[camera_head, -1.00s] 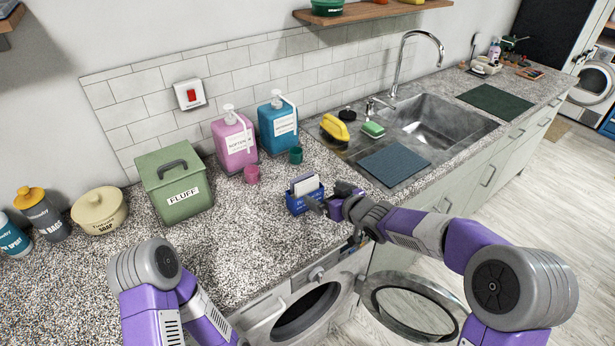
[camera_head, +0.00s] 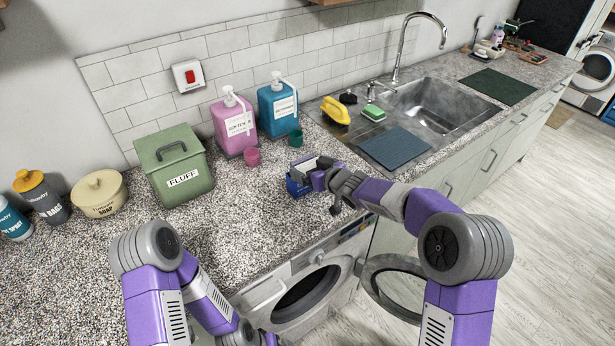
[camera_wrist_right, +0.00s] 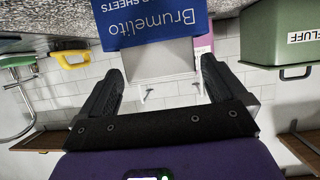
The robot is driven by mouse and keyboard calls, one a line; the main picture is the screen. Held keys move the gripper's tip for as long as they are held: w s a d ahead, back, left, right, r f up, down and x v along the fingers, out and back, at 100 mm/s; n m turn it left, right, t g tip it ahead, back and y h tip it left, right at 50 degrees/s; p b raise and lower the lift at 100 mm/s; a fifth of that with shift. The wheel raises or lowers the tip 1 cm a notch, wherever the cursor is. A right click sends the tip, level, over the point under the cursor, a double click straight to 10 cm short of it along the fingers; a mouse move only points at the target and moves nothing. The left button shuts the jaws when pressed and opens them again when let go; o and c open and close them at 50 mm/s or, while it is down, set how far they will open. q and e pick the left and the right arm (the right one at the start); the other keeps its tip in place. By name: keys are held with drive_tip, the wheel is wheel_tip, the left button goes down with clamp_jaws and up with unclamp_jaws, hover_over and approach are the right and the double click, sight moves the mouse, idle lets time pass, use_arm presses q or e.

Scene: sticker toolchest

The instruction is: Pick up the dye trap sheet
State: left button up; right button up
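The blue box of sheets (camera_head: 296,184) stands on the speckled counter left of the sink. White sheets (camera_head: 303,164) stick up from its top. In the right wrist view the blue box (camera_wrist_right: 150,22) appears upside down, with white sheets (camera_wrist_right: 160,62) coming out of it. My right gripper (camera_head: 318,176) is at the box's right side and partly covers it. In the wrist view its fingers (camera_wrist_right: 161,78) are spread apart on either side of the sheets, with gaps showing. My left arm shows at the lower left, but its fingers are out of view.
A green FLUFF bin (camera_head: 176,172), pink bottle (camera_head: 234,126), blue bottle (camera_head: 276,108) and two small cups stand behind the box. The sink (camera_head: 432,105) is to the right. The washer door (camera_head: 393,288) hangs open below. The counter in front of the bin is clear.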

drive_tip(key=c, duration=0.9)
drive_tip(key=shift+c, duration=0.2)
